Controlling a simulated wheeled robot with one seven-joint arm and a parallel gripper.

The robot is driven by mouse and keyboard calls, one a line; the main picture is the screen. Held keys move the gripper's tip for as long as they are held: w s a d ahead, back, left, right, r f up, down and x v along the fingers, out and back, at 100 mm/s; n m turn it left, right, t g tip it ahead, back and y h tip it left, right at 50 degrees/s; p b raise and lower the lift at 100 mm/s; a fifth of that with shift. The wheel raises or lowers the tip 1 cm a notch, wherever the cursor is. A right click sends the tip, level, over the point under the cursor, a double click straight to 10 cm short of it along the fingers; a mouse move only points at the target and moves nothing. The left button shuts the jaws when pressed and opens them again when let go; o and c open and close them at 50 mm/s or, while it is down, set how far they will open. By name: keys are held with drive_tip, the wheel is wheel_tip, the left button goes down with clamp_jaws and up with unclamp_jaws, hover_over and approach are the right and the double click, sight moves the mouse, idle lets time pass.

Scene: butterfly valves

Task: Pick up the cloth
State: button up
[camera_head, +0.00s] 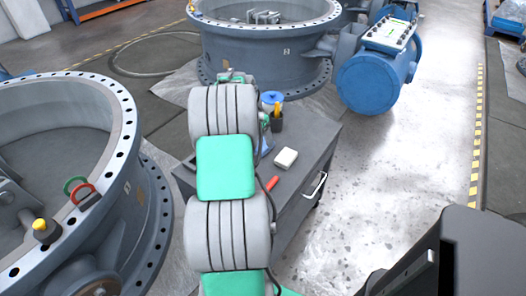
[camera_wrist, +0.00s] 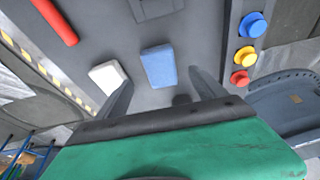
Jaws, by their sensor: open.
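A small blue rectangular piece (camera_wrist: 158,66), which looks like a folded cloth, lies on the grey cart top in the wrist view. A white rectangular piece (camera_wrist: 107,76) lies to its left; it also shows in the head view (camera_head: 286,158). I cannot tell for sure from texture which one is cloth. My gripper (camera_wrist: 162,90) is open, its fingers spread apart with the blue piece ahead, between their lines. Nothing is held. In the head view my arm hides the gripper and most of the blue piece.
The grey cart (camera_head: 318,140) also bears a red rod-like item (camera_head: 272,183). Blue, yellow and red round items (camera_wrist: 245,55) stand at the right in the wrist view. Large flanged valves (camera_head: 128,190) stand left and behind (camera_head: 262,55). The floor to the right is clear.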

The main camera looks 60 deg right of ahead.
sight(263, 145)
drive_tip(key=x, duration=0.6)
drive_tip(key=shift+d+f, duration=0.15)
drive_tip(key=shift+d, duration=0.2)
drive_tip(key=shift+c, duration=0.2)
drive_tip(key=c, duration=1.4)
drive_tip(key=shift+r, duration=0.55)
drive_tip(key=w+a+r, duration=0.2)
drive_tip(key=a+r, duration=1)
drive_tip(key=a, duration=0.2)
drive_tip(key=shift+w, duration=0.2)
